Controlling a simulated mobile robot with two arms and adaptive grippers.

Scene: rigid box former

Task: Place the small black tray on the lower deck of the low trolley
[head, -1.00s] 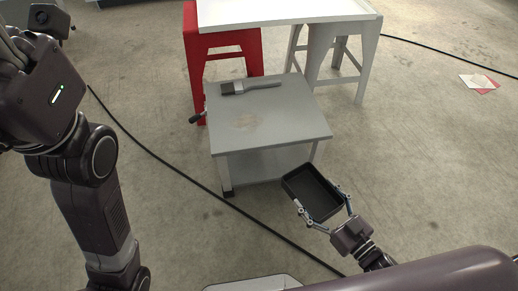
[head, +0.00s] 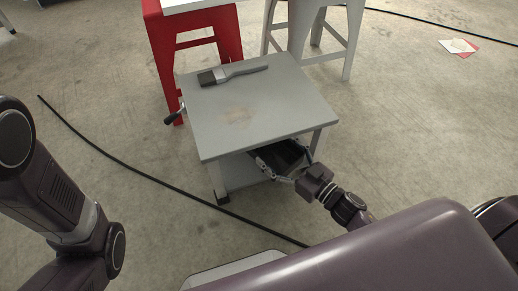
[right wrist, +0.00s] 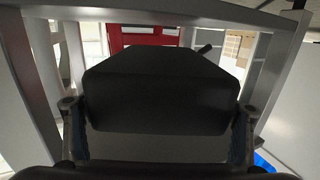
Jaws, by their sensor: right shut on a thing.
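The low trolley (head: 290,93) is grey, with a flat top and a lower deck (head: 236,176) that shows in part between its legs. My right gripper (head: 284,166) is shut on the small black tray (head: 282,153) at the trolley's near side. The tray's far part is hidden under the top in the head view. In the right wrist view the tray (right wrist: 160,88) lies between the two fingers, framed by trolley legs. I cannot tell whether it touches the lower deck. My left gripper is out of view; only my left arm shows.
A brush (head: 233,74) lies on the trolley top. A black handle (head: 174,116) sticks out at its left side. Red (head: 205,50) and pale (head: 325,35) stools stand behind it. A black cable (head: 150,175) crosses the floor, which is otherwise mostly clear.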

